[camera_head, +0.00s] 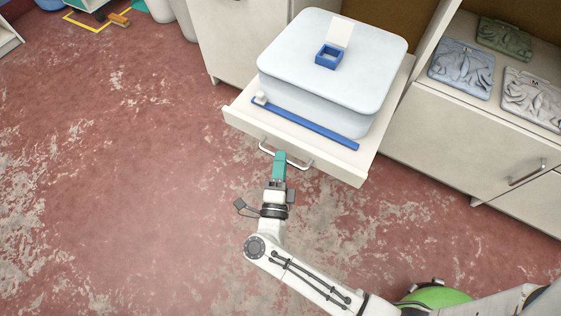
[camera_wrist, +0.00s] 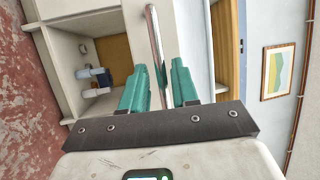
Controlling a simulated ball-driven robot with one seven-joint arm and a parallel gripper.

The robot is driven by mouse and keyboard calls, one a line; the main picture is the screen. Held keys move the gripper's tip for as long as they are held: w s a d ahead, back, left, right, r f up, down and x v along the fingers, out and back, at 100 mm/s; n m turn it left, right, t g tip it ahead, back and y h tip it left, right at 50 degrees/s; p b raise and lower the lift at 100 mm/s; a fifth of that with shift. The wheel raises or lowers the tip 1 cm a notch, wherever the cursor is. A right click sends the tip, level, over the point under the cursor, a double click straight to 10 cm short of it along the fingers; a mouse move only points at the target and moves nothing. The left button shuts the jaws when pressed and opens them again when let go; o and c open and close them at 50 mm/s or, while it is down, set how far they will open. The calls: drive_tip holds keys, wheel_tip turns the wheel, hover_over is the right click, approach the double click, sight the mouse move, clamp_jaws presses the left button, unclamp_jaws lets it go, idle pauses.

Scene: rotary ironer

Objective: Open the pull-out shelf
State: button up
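The pull-out shelf (camera_head: 335,169) is a cream drawer-like panel that stands out from the machine in the head view, with a white rounded block (camera_head: 330,62) on it. Its curved metal handle (camera_head: 299,163) is on the front face. My gripper (camera_head: 280,158) has teal fingers and is at the left part of the handle. In the wrist view the handle bar (camera_wrist: 155,45) runs between the two fingers (camera_wrist: 160,80). A narrow gap shows on each side of the bar, so the fingers look open around it. The contact itself is partly hidden.
A blue strip (camera_head: 310,125) and a small blue box (camera_head: 328,56) lie on the shelf and block. The red worn floor (camera_head: 130,180) is clear to the left and in front.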

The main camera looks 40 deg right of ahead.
drive_tip(key=shift+o, duration=0.6)
drive_tip(key=v, duration=1.1)
drive_tip(key=shift+w, duration=0.1)
